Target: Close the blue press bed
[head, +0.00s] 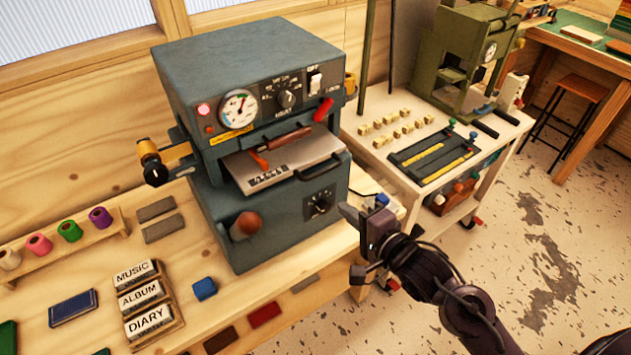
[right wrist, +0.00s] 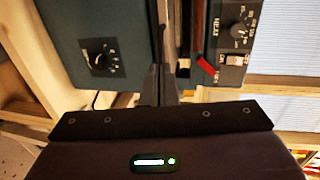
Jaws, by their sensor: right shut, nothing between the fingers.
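The blue press (head: 255,75) is a blue-grey box machine on the wooden bench. Its bed (head: 285,163) is a silver plate that juts out of the front opening, with a black handle (head: 318,170) on its front edge. My right gripper (head: 352,217) is shut and empty, in front of the press and to the right of and below the bed handle. In the right wrist view my shut fingers (right wrist: 160,75) point toward the press front (right wrist: 105,40), which appears turned on its side. I cannot tell whether they touch it. My left gripper is not in view.
Label blocks (head: 140,285), a blue ink pad (head: 73,307) and a rack of coloured rolls (head: 70,231) stand at the left. A small blue block (head: 204,289) lies before the press. A green press (head: 468,55) stands on the cart at the right.

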